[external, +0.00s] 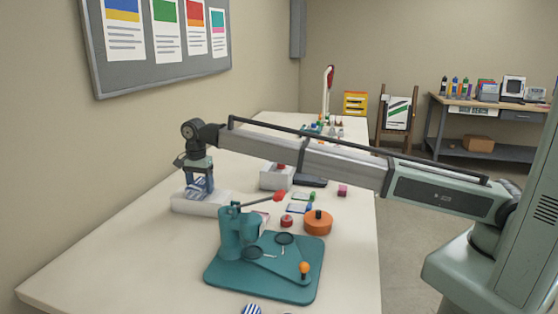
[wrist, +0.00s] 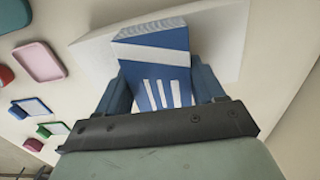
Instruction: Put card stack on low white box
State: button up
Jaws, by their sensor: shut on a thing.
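The card stack (wrist: 155,65) is blue with white stripes and sits between the blue fingers of my gripper (wrist: 160,75) in the wrist view. In the external view my gripper (external: 199,186) points down at the left side of the table, shut on the card stack. The low white box (external: 208,206) is directly below it and also shows behind the stack in the wrist view (wrist: 228,35). The stack is over the box's top. I cannot tell whether its underside touches the box.
A teal hand-lever machine (external: 236,236) on a teal base stands in front of the box. An orange round piece (external: 318,223), a small red piece (external: 287,221) and a pink cube (external: 342,190) lie to the right. A taller white box (external: 277,178) stands behind.

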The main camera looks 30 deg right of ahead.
aim_at(200, 183)
jog(key=shift+f, duration=0.1)
jog(key=o, duration=1.2)
jog(key=shift+c, duration=0.2)
notch_tip(200, 183, up, 12)
